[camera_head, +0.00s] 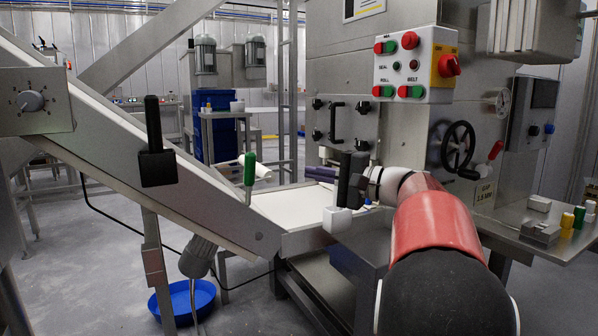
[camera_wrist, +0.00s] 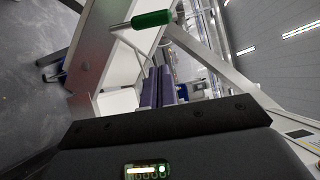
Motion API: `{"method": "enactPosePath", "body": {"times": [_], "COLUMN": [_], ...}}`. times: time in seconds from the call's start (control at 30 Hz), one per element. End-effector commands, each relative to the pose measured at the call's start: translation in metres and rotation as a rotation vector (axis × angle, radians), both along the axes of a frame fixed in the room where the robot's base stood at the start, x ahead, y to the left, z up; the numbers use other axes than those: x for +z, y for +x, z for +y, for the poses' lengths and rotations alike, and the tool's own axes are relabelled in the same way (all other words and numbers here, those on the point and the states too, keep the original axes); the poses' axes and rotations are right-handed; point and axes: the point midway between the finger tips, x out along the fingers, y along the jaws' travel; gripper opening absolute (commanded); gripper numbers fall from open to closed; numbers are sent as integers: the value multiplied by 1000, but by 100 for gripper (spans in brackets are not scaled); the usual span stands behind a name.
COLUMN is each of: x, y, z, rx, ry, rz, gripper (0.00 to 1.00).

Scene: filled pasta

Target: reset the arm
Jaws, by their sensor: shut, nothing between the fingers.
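My gripper (camera_head: 310,173) is at the centre of the head view, extended to the left over the lower end of the white belt. Its purple fingers lie close together in the wrist view (camera_wrist: 158,72), shut, with nothing seen between them. A green-handled lever (camera_head: 250,168) stands to the left of the fingertips, apart from them. The green handle also shows near the top of the wrist view (camera_wrist: 152,18). Parts of the gripper body are hidden behind my wrist in the head view.
An inclined conveyor (camera_head: 110,128) runs from upper left to the white belt bed (camera_head: 290,205). A machine with a button panel (camera_head: 415,66) and a black handwheel (camera_head: 457,145) stands behind and right of my arm. A side shelf (camera_head: 515,215) holds small blocks. A blue basin (camera_head: 182,302) is on the floor.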

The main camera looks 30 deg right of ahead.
Motion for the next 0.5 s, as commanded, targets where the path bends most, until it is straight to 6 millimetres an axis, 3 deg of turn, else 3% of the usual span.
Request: {"method": "enactPosePath", "body": {"times": [0.13, 0.37, 0.5], "x": [-1, -1, -4], "y": [-15, -21, -24], "z": [-11, -15, 6], "rx": [-1, 0, 22], "ry": [0, 0, -31], "rz": [0, 0, 40], "gripper": [0, 0, 0]}}
